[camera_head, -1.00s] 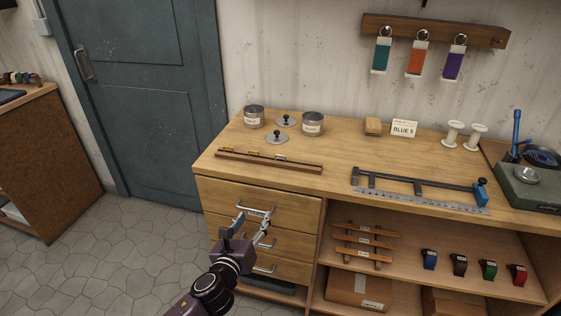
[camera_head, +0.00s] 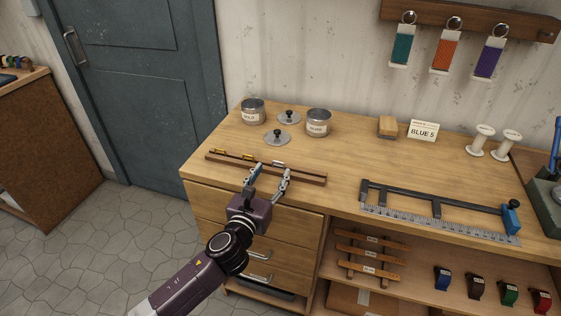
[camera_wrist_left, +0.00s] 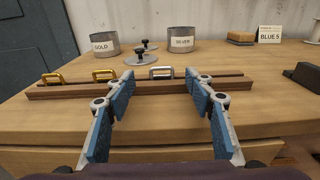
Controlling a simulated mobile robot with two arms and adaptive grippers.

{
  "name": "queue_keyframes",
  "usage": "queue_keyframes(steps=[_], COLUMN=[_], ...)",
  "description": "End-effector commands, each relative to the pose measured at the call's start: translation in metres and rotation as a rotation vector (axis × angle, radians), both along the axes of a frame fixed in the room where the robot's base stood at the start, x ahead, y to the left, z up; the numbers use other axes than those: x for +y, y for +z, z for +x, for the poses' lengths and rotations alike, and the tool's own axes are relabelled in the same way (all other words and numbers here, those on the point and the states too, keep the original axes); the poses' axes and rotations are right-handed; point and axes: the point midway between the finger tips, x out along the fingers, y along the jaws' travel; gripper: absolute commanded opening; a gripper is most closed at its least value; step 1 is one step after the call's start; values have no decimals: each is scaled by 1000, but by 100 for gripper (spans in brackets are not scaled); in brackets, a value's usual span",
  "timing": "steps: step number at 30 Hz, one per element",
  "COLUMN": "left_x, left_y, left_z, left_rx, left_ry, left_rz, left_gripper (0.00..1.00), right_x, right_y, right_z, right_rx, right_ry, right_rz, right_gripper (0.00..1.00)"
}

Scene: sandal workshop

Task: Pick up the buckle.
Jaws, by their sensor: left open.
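A dark wooden strip (camera_head: 308,178) lies near the front edge of the workbench and holds three small buckles in a row. Two gold buckles (camera_wrist_left: 52,78) (camera_wrist_left: 104,75) stand on its left part. A silver buckle (camera_wrist_left: 161,72) stands farther right; it also shows in the head view (camera_head: 279,163). My left gripper (camera_head: 270,172) is open and empty at the front of the strip. In the left wrist view its blue-padded fingers (camera_wrist_left: 160,82) are apart, with the silver buckle lying ahead between their tips. I cannot tell the exact distance.
Tins labelled gold (camera_wrist_left: 103,45) and silver (camera_wrist_left: 181,40) stand behind the strip, with two knobbed lids (camera_head: 277,138) (camera_head: 289,117) near them. A "BLUE 5" card (camera_head: 422,131) and a ruler jig (camera_head: 437,208) are to the right. The bench between is clear.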

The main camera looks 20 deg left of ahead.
Motion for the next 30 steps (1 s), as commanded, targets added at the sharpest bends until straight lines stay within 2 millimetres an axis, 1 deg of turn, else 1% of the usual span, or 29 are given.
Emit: queue_keyframes(steps=[6,8,12,15,19,23,30], left_x=[-2,-4,-4,-4,-5,-4,-4], left_y=[2,3,0,0,-1,0,-1], left_z=[25,34,53,59,61,61,61], left_rx=[-1,-1,0,0,0,0,0], left_ry=[1,0,1,0,-1,-1,-1], left_rz=[-3,-3,-3,-2,-2,-1,-1], left_gripper=[49,49,49,49,49,49,23], right_x=[2,1,1,2,2,2,-1], right_y=[4,5,6,6,7,7,7], right_z=[-25,-27,-23,-15,-6,-5,-8], right_rx=[34,38,33,22,8,7,10], right_ry=[-1,-1,-1,-1,-1,0,0], right_rz=[1,0,0,1,3,3,-1], right_gripper=[40,40,40,40,40,40,40])
